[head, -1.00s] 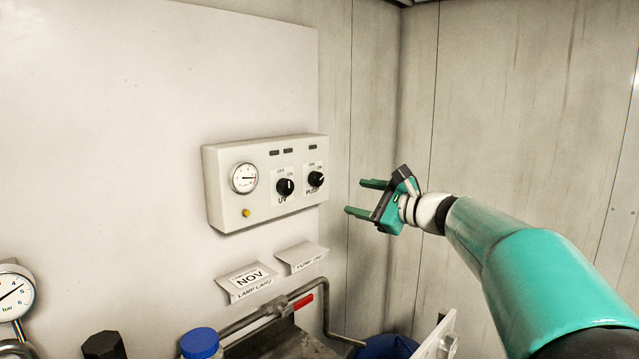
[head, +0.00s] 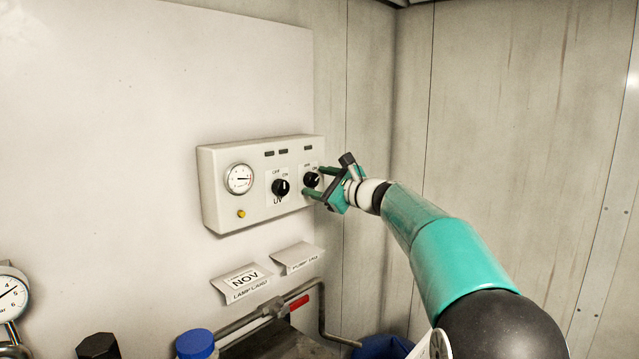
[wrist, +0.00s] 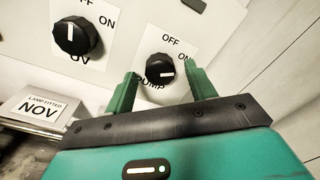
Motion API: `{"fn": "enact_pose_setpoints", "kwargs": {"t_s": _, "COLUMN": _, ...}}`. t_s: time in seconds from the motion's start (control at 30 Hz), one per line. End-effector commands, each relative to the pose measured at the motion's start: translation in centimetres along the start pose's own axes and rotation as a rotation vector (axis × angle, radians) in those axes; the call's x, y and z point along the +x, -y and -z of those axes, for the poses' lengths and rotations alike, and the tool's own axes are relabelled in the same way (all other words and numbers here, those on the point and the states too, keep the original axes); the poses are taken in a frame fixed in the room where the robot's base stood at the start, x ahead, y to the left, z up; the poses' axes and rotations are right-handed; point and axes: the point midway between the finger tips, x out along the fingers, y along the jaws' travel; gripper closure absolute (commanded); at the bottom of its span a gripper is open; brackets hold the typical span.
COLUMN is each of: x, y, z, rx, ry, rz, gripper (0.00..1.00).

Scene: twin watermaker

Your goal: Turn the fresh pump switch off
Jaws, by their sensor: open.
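The pump switch is a black round knob (head: 312,180) on the right of the white control box (head: 222,190). In the wrist view the knob (wrist: 159,69) sits on a white label reading OFF, ON and PUMP. Its white mark points right, toward the ON side. My gripper (head: 313,181) is open at the knob. In the wrist view its green fingers (wrist: 163,77) stand left and right of the knob, with gaps showing on both sides. How deep the fingertips reach beside it is hard to tell.
The UV knob (wrist: 75,35) is just left of the pump switch. A gauge (head: 239,179) and a yellow button (head: 241,213) are further left on the box. Below are two label cards (head: 241,283) and a pipe with a red handle (head: 299,302). The right wall is bare.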

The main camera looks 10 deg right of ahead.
Motion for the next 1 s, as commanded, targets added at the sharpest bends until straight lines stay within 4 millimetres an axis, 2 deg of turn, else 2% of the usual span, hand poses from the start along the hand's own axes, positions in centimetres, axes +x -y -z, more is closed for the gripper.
{"fn": "enact_pose_setpoints", "kwargs": {"t_s": 0.3, "x": 0.35, "y": 0.01, "z": 0.02, "rx": -0.001, "ry": 0.000, "rz": 0.000, "gripper": 0.45}}
{"fn": "enact_pose_setpoints", "kwargs": {"t_s": 0.53, "x": 0.32, "y": 0.02, "z": 0.02, "rx": -0.001, "ry": 0.000, "rz": 0.000, "gripper": 0.89}}
{"fn": "enact_pose_setpoints", "kwargs": {"t_s": 1.0, "x": 0.27, "y": 0.05, "z": 0.06, "rx": -0.087, "ry": 0.002, "rz": 0.003, "gripper": 0.89}}
